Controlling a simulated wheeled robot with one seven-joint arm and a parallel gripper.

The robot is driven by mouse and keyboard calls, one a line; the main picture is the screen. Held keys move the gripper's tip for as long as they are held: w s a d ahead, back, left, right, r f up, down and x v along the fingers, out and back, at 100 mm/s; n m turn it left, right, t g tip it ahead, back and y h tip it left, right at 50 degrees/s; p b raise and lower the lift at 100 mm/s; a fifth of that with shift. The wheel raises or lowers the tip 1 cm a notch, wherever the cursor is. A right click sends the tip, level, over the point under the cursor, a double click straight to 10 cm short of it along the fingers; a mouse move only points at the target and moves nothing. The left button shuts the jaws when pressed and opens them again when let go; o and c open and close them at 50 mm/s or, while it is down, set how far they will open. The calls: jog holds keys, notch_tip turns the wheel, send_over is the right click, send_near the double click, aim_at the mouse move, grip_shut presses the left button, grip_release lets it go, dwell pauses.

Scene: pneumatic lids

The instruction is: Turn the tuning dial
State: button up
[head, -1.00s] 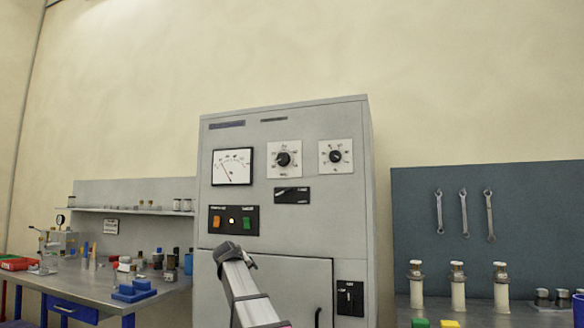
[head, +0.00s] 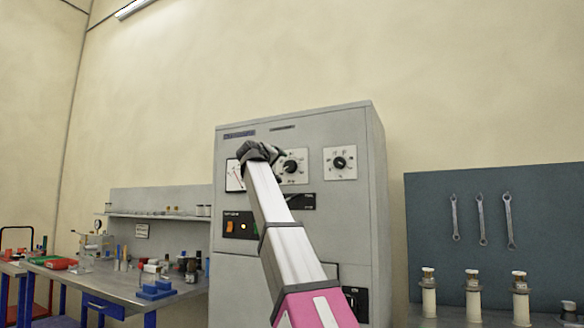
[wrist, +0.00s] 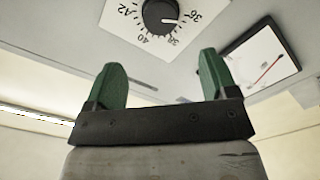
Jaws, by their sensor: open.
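Two round black dials on white plates are on the front of the grey cabinet. The left dial (head: 291,168) is beside the meter, and the right dial (head: 340,162) stands clear. No readable label tells which is the tuning dial. My gripper (head: 278,152) is raised in front of the panel and overlaps the meter and the left dial's plate. In the wrist view a dial knob (wrist: 160,14) with numbers around it is beyond the gap between the open green fingers (wrist: 160,68). Nothing is between the fingers, and the knob appears apart from them.
The meter (head: 231,178) is partly hidden by my arm; it also shows in the wrist view (wrist: 262,62). Lit switches (head: 238,224) are lower on the cabinet (head: 365,240). A cluttered bench (head: 130,285) is left, and a wrench board (head: 480,255) right.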

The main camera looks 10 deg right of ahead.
aim_at(289, 166)
jog(key=x, duration=1)
jog(key=shift+w+d, duration=0.2)
jog(key=shift+w, duration=0.1)
jog(key=c, duration=0.9)
